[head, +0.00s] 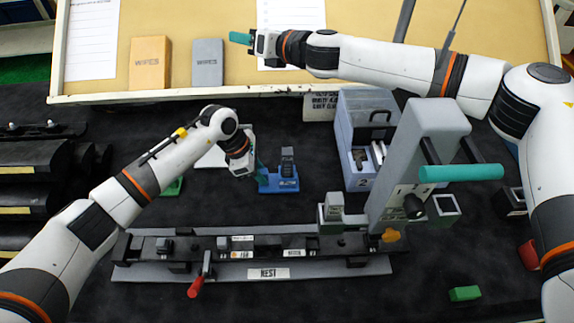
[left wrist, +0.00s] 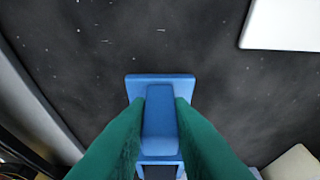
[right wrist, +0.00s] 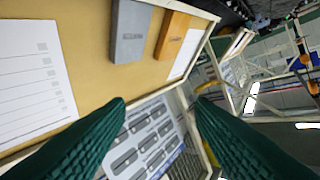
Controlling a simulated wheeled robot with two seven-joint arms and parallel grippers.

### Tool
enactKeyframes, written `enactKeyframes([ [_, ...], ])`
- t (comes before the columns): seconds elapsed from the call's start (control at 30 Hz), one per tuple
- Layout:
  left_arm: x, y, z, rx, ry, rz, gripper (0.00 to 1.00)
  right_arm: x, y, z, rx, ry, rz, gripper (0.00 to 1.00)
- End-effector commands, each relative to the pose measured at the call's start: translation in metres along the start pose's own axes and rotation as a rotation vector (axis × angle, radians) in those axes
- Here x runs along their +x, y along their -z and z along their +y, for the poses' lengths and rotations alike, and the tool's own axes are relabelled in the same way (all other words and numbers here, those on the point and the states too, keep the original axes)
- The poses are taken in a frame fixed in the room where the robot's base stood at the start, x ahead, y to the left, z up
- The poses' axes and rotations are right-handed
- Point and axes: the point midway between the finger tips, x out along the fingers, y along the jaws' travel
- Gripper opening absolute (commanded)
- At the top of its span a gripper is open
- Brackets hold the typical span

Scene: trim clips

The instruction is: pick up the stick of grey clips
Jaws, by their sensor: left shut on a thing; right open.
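My left gripper (head: 263,178) is low over the dark mat, at the left side of a small blue stand (head: 281,184) with a dark grey upright piece (head: 287,158). In the left wrist view its fingers (left wrist: 160,105) are shut on a narrow blue block (left wrist: 160,122) above a blue base (left wrist: 140,81). A dark grey piece (head: 360,160), perhaps the grey clips, sits in the left slot of the blue-grey bin marked 2 (head: 362,108); a white piece is beside it. My right gripper (head: 243,39) is open and empty over the tan board; it also shows in the right wrist view (right wrist: 158,108).
A long nest fixture (head: 340,265) with a red-handled lever (head: 196,287) lies in front. A grey press with a teal handle (head: 460,173) stands right of it. Two WIPES packs (head: 150,64) and sheets lie on the tan board (head: 225,20). A green block (head: 465,293) lies front right.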

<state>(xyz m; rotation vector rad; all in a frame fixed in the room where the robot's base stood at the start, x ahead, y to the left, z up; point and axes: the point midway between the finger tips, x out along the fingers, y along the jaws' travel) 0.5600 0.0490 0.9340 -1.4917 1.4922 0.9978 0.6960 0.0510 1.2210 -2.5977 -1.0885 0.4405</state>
Motion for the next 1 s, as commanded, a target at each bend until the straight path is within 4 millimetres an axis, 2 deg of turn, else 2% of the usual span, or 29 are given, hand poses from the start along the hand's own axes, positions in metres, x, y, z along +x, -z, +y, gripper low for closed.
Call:
enactKeyframes([
  [0.03, 0.000, 0.000, 0.000, 0.000, 0.000, 0.001, 0.00, 0.002, -0.005, -0.017, -0.183, 0.082, -0.027, 0.49],
  [0.1, 0.000, 0.000, 0.000, 0.000, 0.000, 0.001, 0.00, 0.001, -0.021, -0.035, -0.449, 0.204, -0.085, 0.49],
  [0.2, 0.000, 0.000, 0.000, 0.000, 0.000, 0.001, 0.00, -0.009, -0.055, -0.047, -0.819, 0.381, -0.203, 0.49],
  [0.27, 0.000, 0.000, 0.000, 0.000, 0.000, 0.001, 0.00, -0.019, -0.078, -0.044, -1.033, 0.488, -0.296, 0.49],
  [0.33, 0.000, 0.000, 0.000, 0.000, 0.000, 0.001, 0.00, -0.036, -0.104, -0.032, -1.276, 0.618, -0.424, 0.49],
  [0.4, 0.000, 0.000, 0.000, 0.000, 0.000, 0.001, 0.00, -0.054, -0.129, -0.028, -1.539, 0.799, -0.550, 0.49],
  [0.5, 0.000, 0.000, 0.000, 0.000, 0.000, 0.001, 0.00, -0.084, -0.148, -0.003, -1.831, 1.042, -0.743, 0.49],
  [0.6, 0.000, 0.000, 0.000, 0.000, 0.000, 0.001, 0.00, -0.111, -0.151, 0.024, -2.021, 1.248, -0.923, 0.49],
  [0.67, 0.000, 0.000, 0.000, 0.000, 0.000, 0.001, 0.00, -0.123, -0.148, 0.038, -2.089, 1.347, -1.014, 0.49],
  [0.83, 0.000, 0.000, 0.000, 0.000, 0.000, 0.001, 0.00, -0.124, -0.153, 0.014, -2.125, 1.497, -1.055, 0.49],
  [1.0, 0.000, 0.000, 0.000, 0.000, 0.000, 0.001, 0.00, -0.121, -0.177, 0.020, -2.124, 1.519, -1.060, 0.49],
])
